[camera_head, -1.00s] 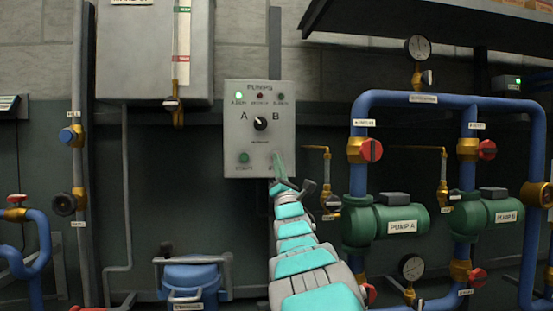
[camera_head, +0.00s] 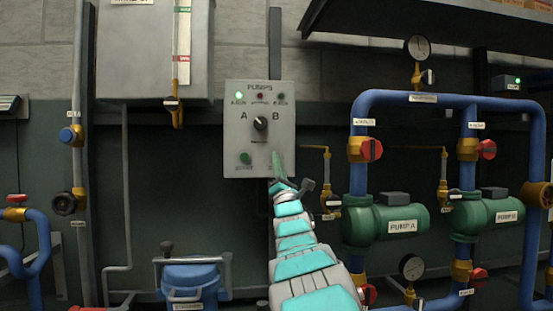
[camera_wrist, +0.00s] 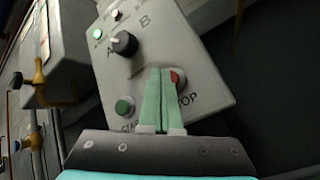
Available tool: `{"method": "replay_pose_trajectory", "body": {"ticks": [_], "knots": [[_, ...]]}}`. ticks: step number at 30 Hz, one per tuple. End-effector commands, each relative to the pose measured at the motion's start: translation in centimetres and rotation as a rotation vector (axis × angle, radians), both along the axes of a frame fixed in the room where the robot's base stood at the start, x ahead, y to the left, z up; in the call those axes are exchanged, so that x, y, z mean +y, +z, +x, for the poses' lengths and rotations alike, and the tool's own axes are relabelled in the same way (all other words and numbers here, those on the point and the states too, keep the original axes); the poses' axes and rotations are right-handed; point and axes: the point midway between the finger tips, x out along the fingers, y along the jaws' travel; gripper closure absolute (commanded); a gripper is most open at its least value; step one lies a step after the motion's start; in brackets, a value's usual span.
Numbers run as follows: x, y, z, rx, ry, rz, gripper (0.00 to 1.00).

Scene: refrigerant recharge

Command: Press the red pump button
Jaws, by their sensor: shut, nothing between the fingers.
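The grey pump control box (camera_head: 235,150) is on the wall, with an A/B selector knob (camera_head: 260,123) and a lit green lamp (camera_head: 239,96). The green start button (camera_head: 244,157) is at its lower left. The red button (camera_wrist: 175,77) shows in the wrist view just right of my fingertips, partly covered by them; in the head view my gripper hides it. My gripper (camera_head: 277,158) is shut and empty, its green fingers (camera_wrist: 159,72) held together over the box's lower right. I cannot tell whether a fingertip touches the red button.
Blue pipes with red valve handles and the green pumps A (camera_head: 384,220) and B (camera_head: 487,213) stand to the right. A grey tank (camera_head: 155,50) hangs at the upper left.

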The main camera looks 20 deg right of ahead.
Motion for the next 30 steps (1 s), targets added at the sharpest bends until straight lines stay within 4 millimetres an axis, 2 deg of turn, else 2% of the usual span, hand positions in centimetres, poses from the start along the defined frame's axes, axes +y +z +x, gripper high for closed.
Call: {"method": "replay_pose_trajectory", "body": {"ticks": [30], "knots": [[-0.19,-0.05,0.68,0.001,-0.001,0.000,1.00]]}}
